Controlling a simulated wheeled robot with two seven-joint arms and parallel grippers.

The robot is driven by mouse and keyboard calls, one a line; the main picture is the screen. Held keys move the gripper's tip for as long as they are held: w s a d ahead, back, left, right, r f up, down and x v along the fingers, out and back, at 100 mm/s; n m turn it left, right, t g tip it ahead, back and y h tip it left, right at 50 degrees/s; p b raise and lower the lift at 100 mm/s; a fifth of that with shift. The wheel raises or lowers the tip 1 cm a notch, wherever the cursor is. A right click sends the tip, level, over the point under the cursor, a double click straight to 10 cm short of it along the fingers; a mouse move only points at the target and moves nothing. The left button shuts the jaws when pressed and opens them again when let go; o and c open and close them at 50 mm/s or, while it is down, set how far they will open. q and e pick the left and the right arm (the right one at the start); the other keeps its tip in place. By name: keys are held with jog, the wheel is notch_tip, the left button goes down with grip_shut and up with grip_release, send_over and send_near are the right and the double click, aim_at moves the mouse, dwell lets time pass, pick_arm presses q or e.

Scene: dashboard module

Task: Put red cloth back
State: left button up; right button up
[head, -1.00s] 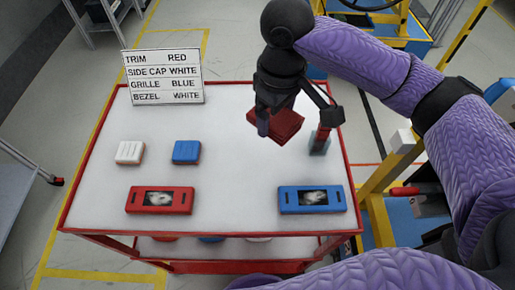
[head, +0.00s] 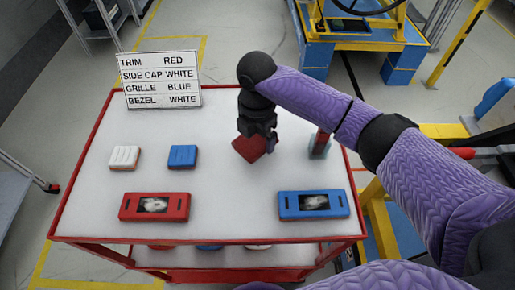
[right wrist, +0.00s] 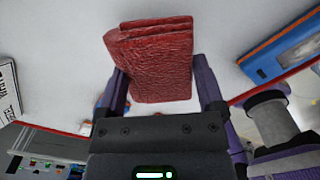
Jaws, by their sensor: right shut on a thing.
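The red cloth (head: 249,148) is a folded piece held at the tip of my right gripper (head: 258,138) over the right middle of the white table top. In the right wrist view the folded cloth (right wrist: 152,60) sits between the two fingers of the right gripper (right wrist: 160,92). In the head view it looks low, close to the surface; whether it touches the table I cannot tell. My left gripper is not in view.
A white block (head: 124,157) and a blue block (head: 183,156) lie at left. A red panel (head: 154,206) and a blue panel (head: 313,204) lie in front. A red-topped item (head: 320,144) stands right of the cloth. A sign (head: 161,80) stands at the back left.

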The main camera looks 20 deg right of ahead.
aim_at(258, 147)
notch_tip(258, 147, down, 4)
jog(key=shift+r+b, duration=0.1)
jog(key=shift+b, duration=0.45)
jog(key=shift+r, duration=0.1)
jog(key=shift+f, duration=0.2)
jog(key=o, duration=0.9)
notch_tip(258, 147, up, 12)
jog(key=p, duration=0.4)
jog(key=shift+a, duration=0.1)
jog(key=shift+r, duration=0.25)
jog(key=shift+f, duration=0.1)
